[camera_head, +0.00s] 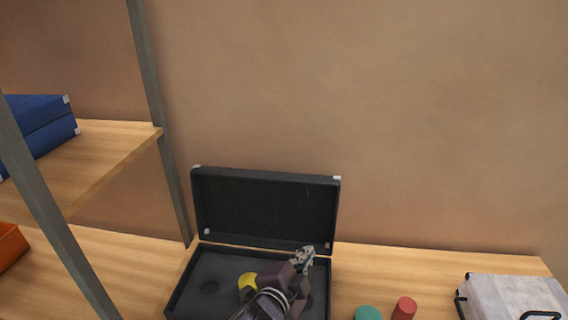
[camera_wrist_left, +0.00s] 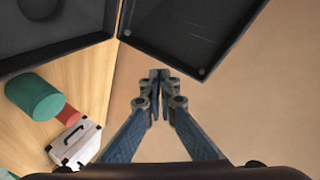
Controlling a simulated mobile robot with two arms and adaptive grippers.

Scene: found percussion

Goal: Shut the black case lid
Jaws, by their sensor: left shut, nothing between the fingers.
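The black case (camera_head: 190,290) stands on the wooden bench with its lid (camera_head: 265,210) raised about upright at the back. In the left wrist view the lid (camera_wrist_left: 185,35) is at the top and the case base (camera_wrist_left: 60,35) at the top left. My left gripper (camera_head: 306,254) is over the right part of the case, in front of the lid near its lower right corner. It is shut and empty; its fingertips (camera_wrist_left: 159,76) meet in the left wrist view. I cannot tell whether it touches the lid. A yellow piece (camera_head: 247,281) shows beside my arm. My right gripper is not in view.
A green cylinder (camera_head: 368,313) and a red cylinder (camera_head: 404,308) stand right of the case. A pale case (camera_head: 515,295) is further right. A shelf post (camera_head: 160,120) rises at the left, with a blue case (camera_head: 45,125) on the shelf. The wall is close behind the bench.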

